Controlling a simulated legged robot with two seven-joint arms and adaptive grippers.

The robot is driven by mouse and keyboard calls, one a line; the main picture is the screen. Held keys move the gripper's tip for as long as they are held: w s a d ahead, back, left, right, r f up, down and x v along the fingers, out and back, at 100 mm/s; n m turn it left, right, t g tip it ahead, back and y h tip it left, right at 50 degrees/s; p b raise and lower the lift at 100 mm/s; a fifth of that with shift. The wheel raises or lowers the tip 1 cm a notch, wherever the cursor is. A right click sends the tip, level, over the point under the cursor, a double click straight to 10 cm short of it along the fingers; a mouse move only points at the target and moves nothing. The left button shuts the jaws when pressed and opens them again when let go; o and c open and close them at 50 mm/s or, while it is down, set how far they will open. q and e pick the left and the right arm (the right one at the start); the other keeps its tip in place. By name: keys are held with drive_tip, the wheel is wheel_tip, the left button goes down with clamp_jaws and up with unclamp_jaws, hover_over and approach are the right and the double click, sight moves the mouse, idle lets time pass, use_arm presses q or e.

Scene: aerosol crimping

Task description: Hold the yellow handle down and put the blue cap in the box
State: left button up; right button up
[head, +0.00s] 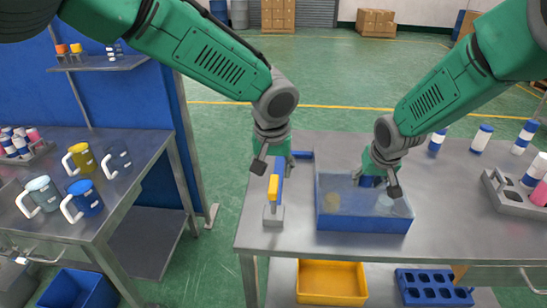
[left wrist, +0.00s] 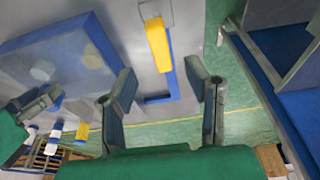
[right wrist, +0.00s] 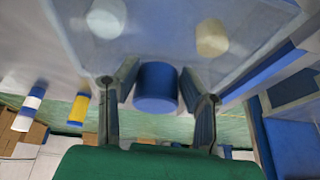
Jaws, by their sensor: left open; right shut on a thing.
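The yellow handle (head: 272,190) sits on a blue lever with a grey base at the table's left front; it also shows in the left wrist view (left wrist: 157,45). My left gripper (head: 275,165) is open just behind it, and its fingers (left wrist: 161,75) stand apart on either side of the blue lever without visible contact. My right gripper (head: 376,183) is shut on the blue cap (right wrist: 156,86), which shows between its fingers in the right wrist view.
The box holds a pale round piece (head: 386,203) and a yellowish one (head: 331,202). A grey rack (head: 507,196) and several blue-white cans stand at right. A side table (head: 125,140) with mugs is at left. A yellow bin (head: 331,282) lies below.

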sight(274, 190)
use_arm(q)
drive_tip(key=x, duration=0.9)
drive_tip(key=shift+w+f, duration=0.15)
clamp_jaws()
